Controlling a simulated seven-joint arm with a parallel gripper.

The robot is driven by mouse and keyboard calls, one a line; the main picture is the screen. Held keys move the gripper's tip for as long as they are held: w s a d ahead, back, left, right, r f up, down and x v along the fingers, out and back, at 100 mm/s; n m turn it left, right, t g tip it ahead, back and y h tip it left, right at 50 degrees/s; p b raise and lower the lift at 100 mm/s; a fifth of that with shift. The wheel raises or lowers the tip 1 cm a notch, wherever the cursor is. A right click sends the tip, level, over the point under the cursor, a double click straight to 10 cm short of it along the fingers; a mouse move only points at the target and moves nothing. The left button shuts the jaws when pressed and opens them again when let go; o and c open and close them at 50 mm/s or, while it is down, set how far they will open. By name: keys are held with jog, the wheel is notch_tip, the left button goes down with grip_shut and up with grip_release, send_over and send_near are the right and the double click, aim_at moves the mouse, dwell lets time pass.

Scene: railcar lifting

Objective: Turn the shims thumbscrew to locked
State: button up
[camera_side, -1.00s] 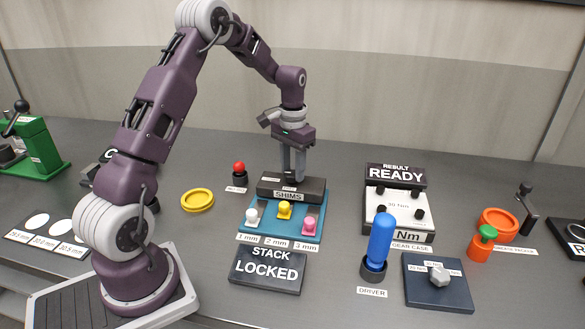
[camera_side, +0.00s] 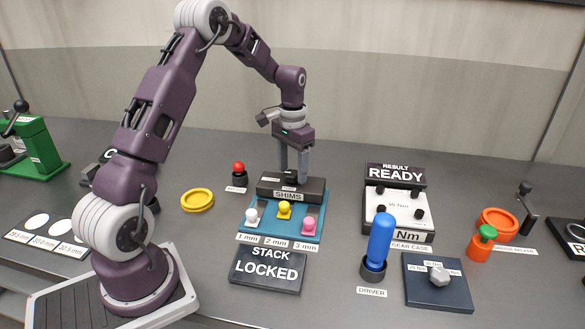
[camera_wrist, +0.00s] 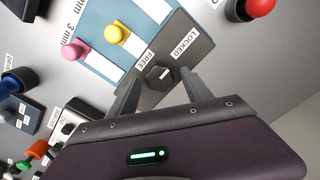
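The shims thumbscrew (camera_wrist: 157,75) is a dark knob on the grey block between the FREE label (camera_wrist: 149,56) and the LOCKED label (camera_wrist: 185,43) in the wrist view. A small pale mark shows on it; I cannot tell its exact direction. In the side view the SHIMS block (camera_side: 314,188) stands behind the teal shim board (camera_side: 262,228). My gripper (camera_side: 293,176) points down over this block, open, with its fingers apart on either side of the thumbscrew. The stack sign (camera_side: 267,270) reads STACK LOCKED.
White, yellow and pink shim knobs (camera_side: 284,208) stand on the board just in front. A red button (camera_side: 239,168) is to the left. The RESULT READY gear case unit (camera_side: 399,213) and a blue driver (camera_side: 380,240) stand to the right.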

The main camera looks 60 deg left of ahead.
aim_at(293, 173)
notch_tip(293, 173, up, 6)
jog(key=shift+r, duration=0.1)
jog(key=shift+d+r, duration=0.15)
jog(key=shift+r, duration=0.45)
jog(key=s+d+r+m+t, duration=0.1)
jog(key=s+d+r+t, duration=0.2)
jog(key=s+d+r, duration=1)
jog(key=s+d+f+t, duration=0.2)
jog(key=s+d, duration=0.6)
jog(key=s, duration=0.5)
jog(key=shift+s+f+m+t, duration=0.15)
jog(key=shift+s+m+t, duration=0.15)
jog(key=shift+s, duration=0.05)
